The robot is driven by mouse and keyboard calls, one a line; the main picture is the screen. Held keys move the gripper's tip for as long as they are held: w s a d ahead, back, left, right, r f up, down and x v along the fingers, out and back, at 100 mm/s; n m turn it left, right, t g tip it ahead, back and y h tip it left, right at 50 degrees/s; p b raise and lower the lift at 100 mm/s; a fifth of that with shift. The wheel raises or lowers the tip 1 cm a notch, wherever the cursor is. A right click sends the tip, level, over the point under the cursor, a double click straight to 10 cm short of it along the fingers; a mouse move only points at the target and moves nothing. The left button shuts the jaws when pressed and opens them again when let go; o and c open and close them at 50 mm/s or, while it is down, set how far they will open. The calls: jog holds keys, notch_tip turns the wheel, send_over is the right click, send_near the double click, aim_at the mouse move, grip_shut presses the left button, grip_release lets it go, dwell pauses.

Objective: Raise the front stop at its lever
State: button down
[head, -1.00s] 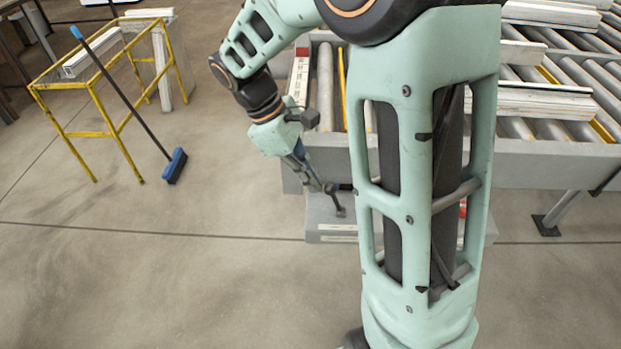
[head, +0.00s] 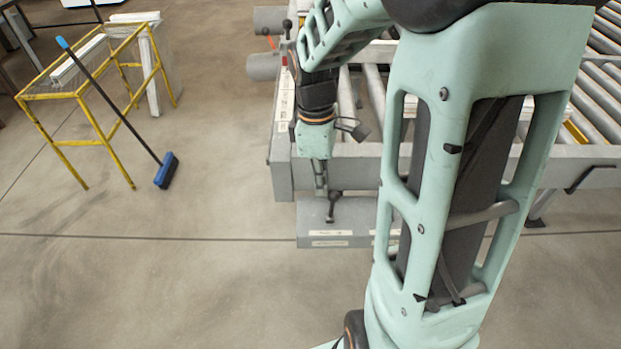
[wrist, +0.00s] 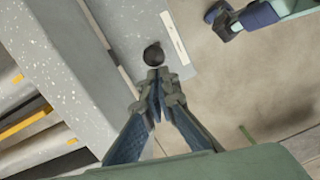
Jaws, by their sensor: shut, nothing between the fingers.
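A dark lever (head: 333,206) stands on a low grey box (head: 345,238) with white labels, in front of the roller table. The lever is tilted slightly, its upper end to the right in the head view. In the wrist view its round black knob (wrist: 153,54) shows just beyond my fingertips. My gripper (wrist: 158,76) is shut and empty, pointing at the knob; I cannot tell whether it touches. In the head view my gripper (head: 320,190) hangs just left of the lever's top. I cannot make out the front stop itself.
The roller table's grey edge (head: 280,165) runs close beside my gripper. A yellow frame (head: 60,143) and a blue broom (head: 166,170) stand at the left. The floor between them and the table is clear.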

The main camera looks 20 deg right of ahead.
jog(key=shift+s+d+r+p, duration=0.1)
jog(key=shift+s+d+p, duration=0.15)
jog(key=shift+d, duration=0.45)
jog(key=shift+s+d+p, duration=0.15)
jog(key=shift+s+d, duration=0.05)
jog(key=shift+d, duration=0.5)
jog(key=shift+s+d, duration=0.15)
jog(key=shift+d, duration=0.1)
jog(key=shift+d, duration=0.1)
notch_tip(320, 180, up, 12)
jog(key=w+p, duration=0.1)
jog(key=shift+w+a+f+p, duration=0.25)
jog(key=shift+w+a+p, duration=0.05)
jog(key=shift+a, duration=0.15)
